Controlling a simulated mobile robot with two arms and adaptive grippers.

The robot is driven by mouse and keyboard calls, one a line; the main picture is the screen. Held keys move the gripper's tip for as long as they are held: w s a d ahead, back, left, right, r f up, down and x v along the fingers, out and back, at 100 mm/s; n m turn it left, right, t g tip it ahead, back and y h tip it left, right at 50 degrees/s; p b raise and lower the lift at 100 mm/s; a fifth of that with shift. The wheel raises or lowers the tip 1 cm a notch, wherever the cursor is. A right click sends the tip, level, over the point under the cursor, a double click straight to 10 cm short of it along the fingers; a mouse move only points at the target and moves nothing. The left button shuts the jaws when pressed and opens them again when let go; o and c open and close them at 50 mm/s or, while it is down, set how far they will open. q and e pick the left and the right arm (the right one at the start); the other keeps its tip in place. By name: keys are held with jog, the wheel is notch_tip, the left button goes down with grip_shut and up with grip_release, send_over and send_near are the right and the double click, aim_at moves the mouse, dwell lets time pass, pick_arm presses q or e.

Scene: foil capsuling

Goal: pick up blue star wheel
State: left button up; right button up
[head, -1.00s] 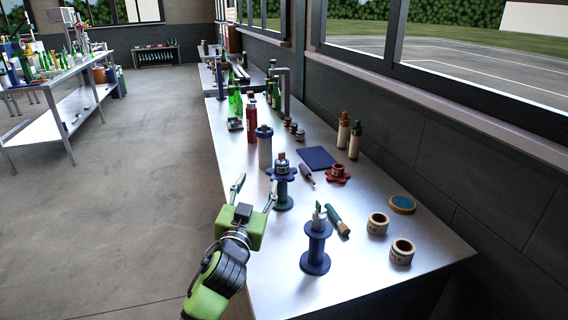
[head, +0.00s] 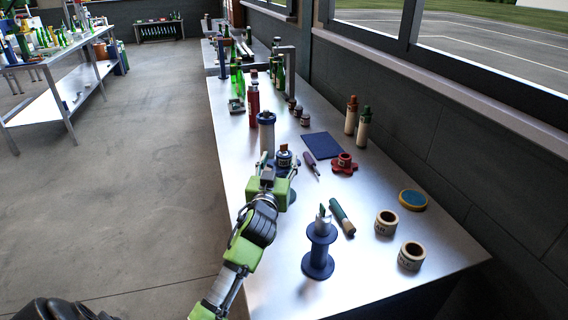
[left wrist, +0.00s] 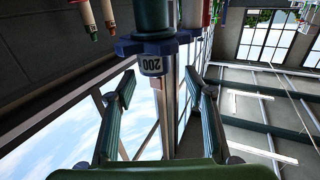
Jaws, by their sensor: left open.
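The blue star wheel (head: 297,161) sits on top of an upright stand, partly hidden behind my gripper; a ring-shaped piece with a pale band (head: 284,159) sits on it. My left gripper (head: 279,164) is open, its fingers one on each side of the wheel in the head view. In the left wrist view, which looks upside down, the wheel (left wrist: 132,47) and its label "200" (left wrist: 152,65) lie just beyond the open fingertips (left wrist: 160,90). Nothing is between the fingers' pads. My right gripper is not in view.
A pale cylinder with a blue top (head: 266,136) stands just behind. A blue spool stand (head: 319,252) is in front. Two cream rings (head: 411,256) sit at the right.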

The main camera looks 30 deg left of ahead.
aim_at(283, 158)
pick_arm(q)
jog(key=x, duration=0.2)
jog(key=p+x, duration=0.1)
jog(key=x, duration=0.1)
jog(key=shift+w+d+f, duration=0.1)
jog(key=shift+w+d, duration=0.05)
jog(key=shift+d, duration=0.2)
jog(key=shift+w+a, duration=0.15)
jog(key=shift+w, duration=0.2)
jog(key=shift+w+a, duration=0.1)
jog(key=shift+w, duration=0.1)
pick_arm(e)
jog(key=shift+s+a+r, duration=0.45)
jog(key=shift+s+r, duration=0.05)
pick_arm(q)
jog(key=c, duration=1.2)
jog(key=shift+c, duration=0.3)
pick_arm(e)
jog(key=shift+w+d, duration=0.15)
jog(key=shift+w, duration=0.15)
